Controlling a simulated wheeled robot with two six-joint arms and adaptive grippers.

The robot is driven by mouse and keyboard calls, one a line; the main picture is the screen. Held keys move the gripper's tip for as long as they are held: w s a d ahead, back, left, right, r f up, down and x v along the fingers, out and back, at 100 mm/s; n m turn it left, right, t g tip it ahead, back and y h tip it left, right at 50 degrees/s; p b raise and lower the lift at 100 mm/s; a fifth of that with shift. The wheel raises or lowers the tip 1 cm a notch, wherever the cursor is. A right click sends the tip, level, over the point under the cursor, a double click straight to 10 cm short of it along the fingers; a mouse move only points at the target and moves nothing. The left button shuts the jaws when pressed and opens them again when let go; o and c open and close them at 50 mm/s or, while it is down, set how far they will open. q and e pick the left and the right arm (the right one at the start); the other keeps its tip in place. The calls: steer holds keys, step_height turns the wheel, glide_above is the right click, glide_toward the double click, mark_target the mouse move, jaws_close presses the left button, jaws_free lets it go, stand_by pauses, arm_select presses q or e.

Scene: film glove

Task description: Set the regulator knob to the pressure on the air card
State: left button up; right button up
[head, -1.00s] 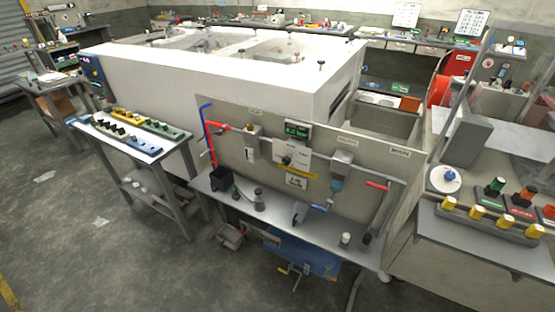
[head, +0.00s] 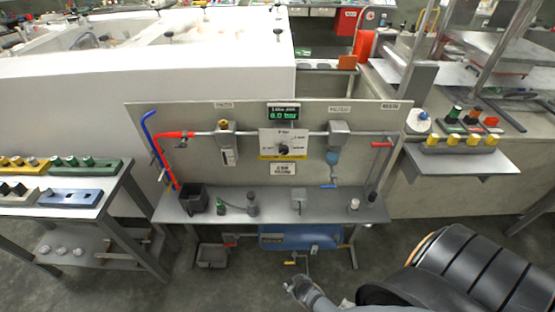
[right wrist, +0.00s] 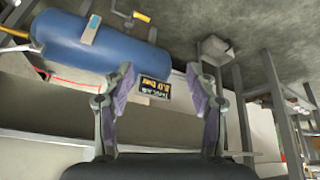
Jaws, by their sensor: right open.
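The regulator knob (head: 284,150) is a small dark knob on a white dial plate (head: 270,138) in the middle of the grey panel, in the head view. A display (head: 283,112) above it shows green digits reading about 8.0 bar. The white air card (head: 283,169) hangs below the dial; its print is too small to read. My right gripper (head: 303,291) is low in front of the bench, well below and apart from the knob. In the right wrist view its two fingers (right wrist: 161,78) are spread and empty, with an upside-down display (right wrist: 154,91) beyond them. My left gripper is out of view.
A blue tank (head: 300,237) sits under the panel's shelf (head: 325,207), which holds a black cup (head: 193,199) and small fittings. Red and blue hoses (head: 151,135) rise at the panel's left. Side tables stand left and right.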

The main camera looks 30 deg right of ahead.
steer(key=w+r+m+t+b, duration=0.1)
steer(key=w+r+t, duration=0.15)
steer(key=w, duration=0.35)
steer(key=w+r+t+b, duration=0.1)
steer(key=w+r+b, duration=0.15)
steer(key=w, duration=0.25)
steer(key=m+t+h+b, duration=0.6)
steer(key=m+h, duration=0.2)
steer(key=m, duration=0.1)
glide_toward(284, 152)
steer(key=p+x, duration=0.2)
steer(key=x, duration=0.8)
steer(key=shift+w, duration=0.15)
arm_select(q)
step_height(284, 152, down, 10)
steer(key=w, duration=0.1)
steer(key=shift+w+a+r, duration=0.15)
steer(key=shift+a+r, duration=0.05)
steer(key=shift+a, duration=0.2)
arm_select(e)
steer(key=c, duration=1.2)
